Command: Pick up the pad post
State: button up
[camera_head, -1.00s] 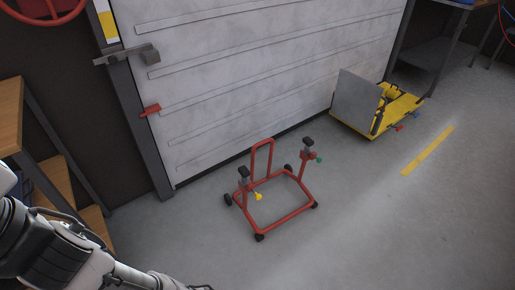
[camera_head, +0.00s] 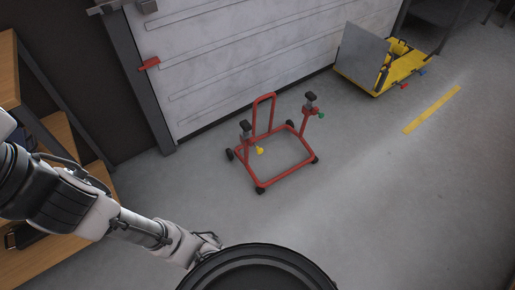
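A red wheeled stand (camera_head: 291,173) is on the floor in the middle of the head view. Two pad posts with black pads on top stand on it. The left pad post (camera_head: 246,130) has a yellow knob near it, and the right pad post (camera_head: 310,102) has a green knob. Both look upright in the stand. My gripper (camera_head: 208,242) is at the end of my arm at the lower left, well apart from the stand and nearer to me. Its fingers are too small and unclear to tell whether they are open.
A wooden shelf (camera_head: 60,130) is on the left beside my arm. A ribbed white roller door (camera_head: 220,50) is behind the stand. A yellow lift with a grey plate (camera_head: 362,55) is at the upper right. The grey floor right of the stand is clear.

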aim_at(244, 124)
jog(key=i+j+z, duration=0.2)
jog(key=i, duration=0.2)
jog(key=i+j+z, duration=0.15)
jog(key=i, duration=0.2)
jog(key=i+j+z, duration=0.2)
jog(key=i, duration=0.2)
